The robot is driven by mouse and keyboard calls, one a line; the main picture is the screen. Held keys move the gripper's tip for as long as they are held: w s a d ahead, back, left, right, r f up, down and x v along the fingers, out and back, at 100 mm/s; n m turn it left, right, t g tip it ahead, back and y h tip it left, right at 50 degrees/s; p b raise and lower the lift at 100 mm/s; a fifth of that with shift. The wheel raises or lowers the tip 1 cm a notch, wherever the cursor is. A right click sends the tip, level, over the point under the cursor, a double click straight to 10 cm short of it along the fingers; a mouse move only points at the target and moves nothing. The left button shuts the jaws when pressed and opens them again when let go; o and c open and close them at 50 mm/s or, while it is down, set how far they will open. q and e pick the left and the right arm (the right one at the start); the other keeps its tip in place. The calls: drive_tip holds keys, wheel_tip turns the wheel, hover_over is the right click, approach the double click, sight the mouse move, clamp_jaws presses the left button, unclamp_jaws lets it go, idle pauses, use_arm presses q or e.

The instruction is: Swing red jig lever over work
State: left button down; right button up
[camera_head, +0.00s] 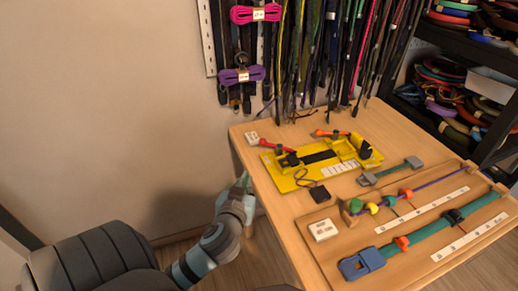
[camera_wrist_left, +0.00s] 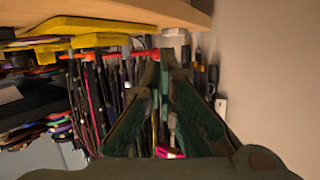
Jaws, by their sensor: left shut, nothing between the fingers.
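The yellow jig (camera_head: 285,181) lies at the back left of the wooden table. One red lever (camera_head: 267,144) sticks out past its left end on a dark pivot. A second red-orange lever (camera_head: 324,133) is at its back edge. In the left wrist view a red lever (camera_wrist_left: 125,54) runs below the yellow jig plate (camera_wrist_left: 125,24), left of the fingers. My left gripper (camera_head: 246,181) is beside the table's left edge, apart from both levers. In the wrist view its fingers (camera_wrist_left: 174,60) converge with nothing between them. My right gripper is not in view.
The table (camera_head: 300,210) also bears a braiding board (camera_head: 420,210) with coloured beads, a blue clamp (camera_head: 362,263) and a small grey-ended bar (camera_head: 390,171). Cords hang on the wall (camera_head: 330,50) behind. A dark shelf (camera_head: 460,50) stands right.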

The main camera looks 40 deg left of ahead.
sight(261, 144)
use_arm(q)
drive_tip(key=shift+t, duration=0.5)
drive_tip(key=b+x, duration=0.1)
drive_tip(key=x, duration=0.4)
drive_tip(key=r+b+x, duration=0.1)
drive_tip(key=x, duration=0.4)
drive_tip(key=r+b+x, duration=0.1)
drive_tip(key=x, duration=0.4)
drive_tip(key=shift+w+a+r, duration=0.1)
drive_tip(key=shift+w+r, duration=0.1)
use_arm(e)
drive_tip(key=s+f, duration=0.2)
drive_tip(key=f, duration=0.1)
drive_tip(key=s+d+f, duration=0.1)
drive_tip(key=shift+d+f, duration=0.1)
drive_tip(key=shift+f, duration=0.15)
use_arm(q)
drive_tip(key=shift+w+a, duration=0.1)
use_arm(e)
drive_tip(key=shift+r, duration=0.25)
